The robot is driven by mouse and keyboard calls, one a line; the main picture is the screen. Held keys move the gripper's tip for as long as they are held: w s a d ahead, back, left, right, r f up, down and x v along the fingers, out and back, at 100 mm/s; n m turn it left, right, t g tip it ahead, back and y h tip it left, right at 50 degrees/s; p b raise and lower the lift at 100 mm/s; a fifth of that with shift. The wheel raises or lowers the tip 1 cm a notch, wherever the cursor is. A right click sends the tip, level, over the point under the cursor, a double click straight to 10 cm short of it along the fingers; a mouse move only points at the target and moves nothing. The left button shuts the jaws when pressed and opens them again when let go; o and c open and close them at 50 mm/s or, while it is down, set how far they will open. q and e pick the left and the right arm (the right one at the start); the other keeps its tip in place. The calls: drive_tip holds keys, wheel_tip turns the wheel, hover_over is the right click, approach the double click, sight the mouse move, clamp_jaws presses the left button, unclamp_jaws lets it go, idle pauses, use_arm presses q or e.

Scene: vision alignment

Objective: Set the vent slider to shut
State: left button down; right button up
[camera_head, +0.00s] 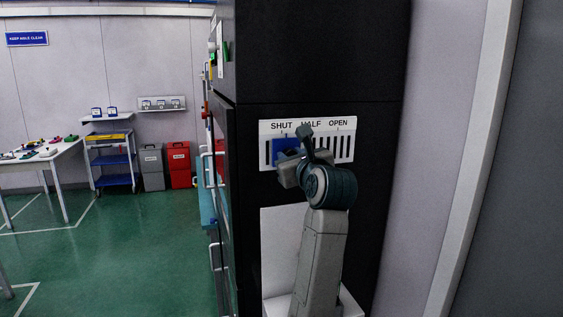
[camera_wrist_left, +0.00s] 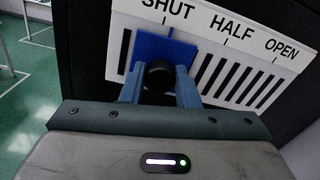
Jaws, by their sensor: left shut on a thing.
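The vent slider is a blue plate (camera_head: 284,146) with a round black knob (camera_wrist_left: 159,76). It sits on a white vent panel (camera_head: 347,125) with dark slots, labelled SHUT, HALF and OPEN from left to right. In both views the blue plate lies below the SHUT label, about at its tick mark. My left gripper (camera_head: 292,162) is at the slider and partly covers it in the head view. In the left wrist view, its two blue fingers (camera_wrist_left: 159,90) are on either side of the knob, shut on it. My right gripper is not in view.
The panel is on a tall black cabinet (camera_head: 320,60). Door handles (camera_head: 212,170) stick out on its left side. A pale wall (camera_head: 450,80) stands to the right. Open green floor (camera_head: 150,240) lies left, with a white table (camera_head: 38,155) and bins (camera_head: 179,165) farther back.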

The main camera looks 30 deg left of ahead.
use_arm(q)
drive_tip(key=shift+s+a, duration=0.3)
drive_tip(key=shift+s, duration=0.05)
drive_tip(key=shift+s+a, duration=0.1)
drive_tip(key=shift+s, duration=0.05)
drive_tip(key=c, duration=1.5)
unclamp_jaws()
drive_tip(key=o, duration=0.4)
drive_tip(key=shift+c, duration=0.2)
drive_tip(key=shift+o, duration=0.2)
drive_tip(key=shift+s+a, duration=0.25)
drive_tip(key=shift+s, duration=0.1)
drive_tip(key=b+v, duration=1)
drive_tip(key=b, duration=0.3)
drive_tip(key=shift+s+d+b, duration=0.25)
drive_tip(key=shift+b, duration=0.1)
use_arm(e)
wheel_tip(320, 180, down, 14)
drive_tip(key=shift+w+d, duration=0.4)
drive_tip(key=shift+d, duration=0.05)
